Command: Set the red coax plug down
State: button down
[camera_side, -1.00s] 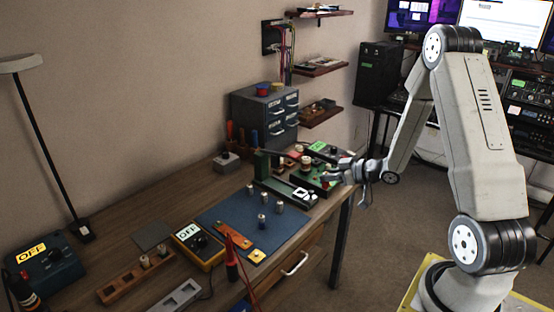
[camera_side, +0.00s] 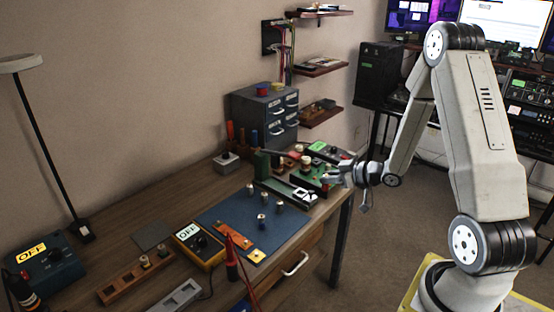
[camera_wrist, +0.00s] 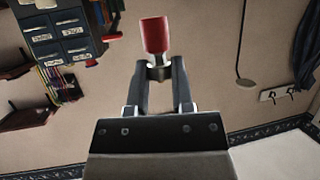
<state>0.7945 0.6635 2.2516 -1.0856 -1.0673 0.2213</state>
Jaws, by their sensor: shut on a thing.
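The red coax plug (camera_wrist: 155,36) shows in the wrist view as a red cylinder with a metal end, beyond the fingertips. My gripper (camera_wrist: 158,72) is shut on its metal end. In the side view my gripper (camera_side: 328,178) is at the right end of the bench, beside a green board. The plug is too small there to make out for certain.
A blue mat (camera_side: 240,222) carries several small metal connectors and an orange strip. A yellow meter (camera_side: 198,246) marked OFF, a wooden block (camera_side: 137,279) and a grey block (camera_side: 176,297) lie in front. A grey drawer cabinet (camera_side: 264,117) stands behind.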

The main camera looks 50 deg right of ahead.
jog(key=s+a+f, duration=0.1)
jog(key=s+a, duration=0.1)
jog(key=a, duration=0.8)
send_over(277, 224)
jog(key=shift+s+a+f, duration=0.1)
jog(key=shift+s+f, duration=0.1)
jog(key=shift+f, duration=2.2)
jog(key=shift+s+f, duration=0.15)
jog(key=shift+f, duration=2.25)
jog(key=shift+w+f, duration=0.25)
jog(key=shift+f, duration=1.6)
jog(key=shift+f, duration=0.1)
jog(key=c, duration=0.8)
grip_release()
